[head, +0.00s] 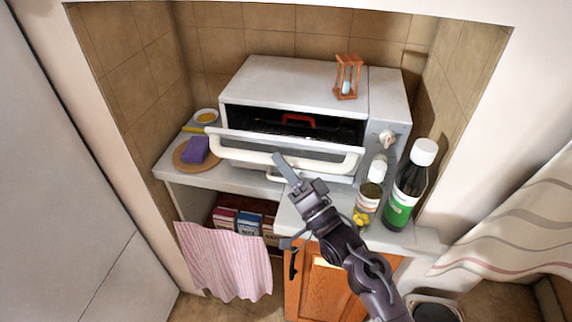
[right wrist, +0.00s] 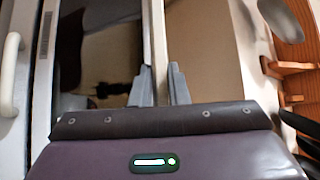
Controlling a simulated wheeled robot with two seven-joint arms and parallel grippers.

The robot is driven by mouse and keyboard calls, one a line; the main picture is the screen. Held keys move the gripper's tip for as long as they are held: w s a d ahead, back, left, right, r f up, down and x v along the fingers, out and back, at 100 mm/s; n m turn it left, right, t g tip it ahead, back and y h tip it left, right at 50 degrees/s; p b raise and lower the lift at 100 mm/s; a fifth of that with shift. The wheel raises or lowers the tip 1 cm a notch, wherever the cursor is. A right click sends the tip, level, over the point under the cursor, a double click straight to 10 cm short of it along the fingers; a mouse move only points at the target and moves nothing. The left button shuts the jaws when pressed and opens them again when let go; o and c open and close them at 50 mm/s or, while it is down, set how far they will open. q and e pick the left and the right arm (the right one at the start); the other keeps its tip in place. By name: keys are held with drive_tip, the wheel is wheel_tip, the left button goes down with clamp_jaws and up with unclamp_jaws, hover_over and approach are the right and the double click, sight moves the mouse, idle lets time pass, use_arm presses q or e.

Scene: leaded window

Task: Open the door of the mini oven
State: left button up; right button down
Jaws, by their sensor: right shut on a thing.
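The mini oven (head: 290,82) is silver-white and stands on the counter. Its door (head: 225,138) leans outward at the top, partly open, and the dark inside shows above it. The white door handle (head: 330,164) runs along the door's front. My right gripper (head: 282,166) reaches up from below to the middle of the handle. In the right wrist view its fingers (right wrist: 160,88) are closed on a pale bar (right wrist: 156,40), which appears to be this handle. The contact itself is partly hidden by the fingers in the head view. My left gripper is not in view.
An hourglass (head: 347,77) stands on the oven's top. A dark bottle (head: 408,190) and a jar (head: 367,205) stand close right of my arm. A purple sponge (head: 196,150) lies on a round board at the left. A pink striped towel (head: 228,262) hangs below.

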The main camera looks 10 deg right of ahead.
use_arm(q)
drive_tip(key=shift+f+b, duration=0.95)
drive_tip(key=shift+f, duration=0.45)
